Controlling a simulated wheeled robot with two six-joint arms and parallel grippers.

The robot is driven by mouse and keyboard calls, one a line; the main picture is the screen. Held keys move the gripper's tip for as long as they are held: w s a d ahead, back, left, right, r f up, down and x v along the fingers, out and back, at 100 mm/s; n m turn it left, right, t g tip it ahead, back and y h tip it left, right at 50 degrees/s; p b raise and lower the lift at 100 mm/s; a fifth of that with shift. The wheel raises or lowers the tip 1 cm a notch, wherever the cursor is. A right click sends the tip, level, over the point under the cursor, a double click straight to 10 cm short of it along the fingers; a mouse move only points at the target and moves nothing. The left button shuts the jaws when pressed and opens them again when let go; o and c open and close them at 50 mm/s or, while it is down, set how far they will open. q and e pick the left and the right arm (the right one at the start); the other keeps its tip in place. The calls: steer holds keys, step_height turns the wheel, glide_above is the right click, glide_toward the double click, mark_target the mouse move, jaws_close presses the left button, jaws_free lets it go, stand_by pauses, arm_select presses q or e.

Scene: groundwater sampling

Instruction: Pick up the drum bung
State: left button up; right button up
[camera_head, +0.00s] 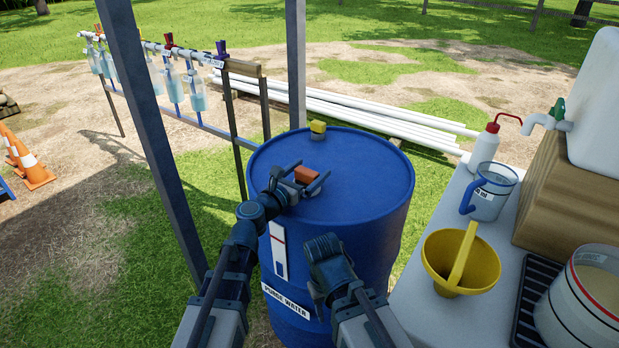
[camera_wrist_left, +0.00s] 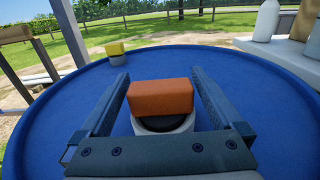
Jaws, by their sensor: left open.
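What looks like the drum bung (camera_head: 306,174) is an orange block on a black round base. It is on top of the blue drum (camera_head: 360,165). In the left wrist view the bung (camera_wrist_left: 160,97) stands between the two fingers, with a pale ring under its black base. My left gripper (camera_head: 304,183) is open, with one finger on each side of the orange block; it also shows in the left wrist view (camera_wrist_left: 160,100). I see gaps beside the block, so the fingers look apart from it. My right arm's end (camera_head: 325,260) is in front of the drum; its fingers are unclear.
A yellow-topped piece (camera_head: 317,127) stands at the drum's back rim. The table (camera_head: 410,302) on the right holds a yellow funnel (camera_head: 443,260), a jug (camera_head: 490,195), a wash bottle (camera_head: 485,150) and a bucket (camera_head: 585,310). A dark post (camera_head: 150,120) rises left of the drum.

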arm_select(q)
steer(key=shift+x, duration=0.8)
steer(key=shift+w+d, duration=0.25)
steer(key=c, duration=1.1)
arm_select(e)
steer(key=shift+w+d, duration=0.15)
steer(key=shift+d, duration=0.2)
arm_select(q)
steer(key=shift+r, duration=0.15)
arm_select(e)
steer(key=shift+r, duration=0.15)
arm_select(q)
step_height(320, 180, up, 10)
steer(key=p, duration=1)
arm_select(e)
step_height(320, 180, up, 10)
